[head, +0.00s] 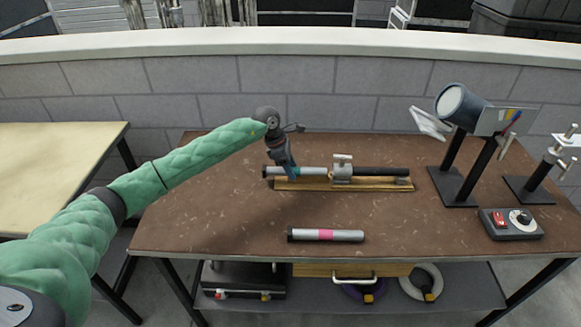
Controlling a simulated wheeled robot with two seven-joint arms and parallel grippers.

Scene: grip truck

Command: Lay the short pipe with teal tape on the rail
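A short grey pipe (312,171) with a dark left end and a bit of teal tape lies level along the wooden rail (345,186), left of the metal clamp (342,168). Its left end reaches slightly past the rail's end. Whether it rests fully on the rail is hard to see. My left gripper (289,173) points down at the taped part of this pipe and covers some of it. Its fingers are too small and overlapped to show whether they grip the pipe. My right gripper is out of view.
A pipe with pink tape (325,235) lies near the front of the brown table (220,215). A black rod (382,172) extends right of the clamp. A lamp-like device (462,105) and a control box (511,223) stand at right. The table's left front is clear.

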